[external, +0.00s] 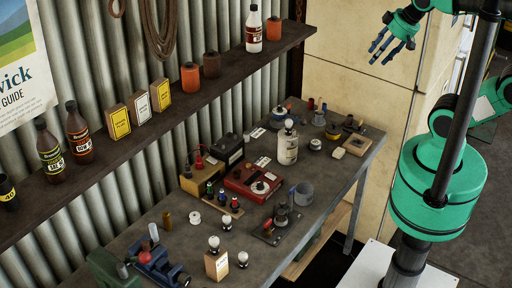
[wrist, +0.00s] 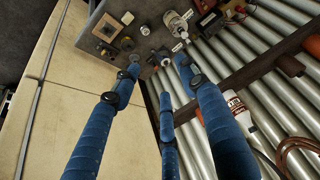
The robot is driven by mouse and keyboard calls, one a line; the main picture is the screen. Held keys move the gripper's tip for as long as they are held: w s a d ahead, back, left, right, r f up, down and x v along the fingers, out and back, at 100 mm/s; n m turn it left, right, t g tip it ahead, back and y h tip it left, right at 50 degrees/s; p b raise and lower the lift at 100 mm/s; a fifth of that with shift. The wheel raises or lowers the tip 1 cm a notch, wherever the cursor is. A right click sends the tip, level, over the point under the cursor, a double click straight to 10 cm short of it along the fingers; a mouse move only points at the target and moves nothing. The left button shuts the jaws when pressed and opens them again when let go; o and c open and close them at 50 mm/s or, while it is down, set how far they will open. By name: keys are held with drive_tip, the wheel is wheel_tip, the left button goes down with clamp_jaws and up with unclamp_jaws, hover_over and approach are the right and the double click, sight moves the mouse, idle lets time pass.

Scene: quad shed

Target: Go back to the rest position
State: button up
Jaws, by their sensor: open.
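My gripper (external: 386,48) is at the upper right of the external view, raised in the air beyond the far end of the workbench (external: 330,188) and in front of the cream wall panels. Its dark blue fingers are spread apart and hold nothing. In the wrist view the blue fingers of my gripper (wrist: 158,75) stretch toward the bench, with clear space between them. My green arm stands at the right of the external view, beside the bench.
A shelf (external: 190,105) on the corrugated wall carries bottles, small boxes and canisters. The bench holds a white bottle (external: 288,148), a red device (external: 253,182) and many small parts. The air around my gripper is free; the cream wall (external: 345,85) is behind it.

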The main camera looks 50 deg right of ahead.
wheel_tip(320, 180, down, 16)
drive_tip(key=b, duration=1.6)
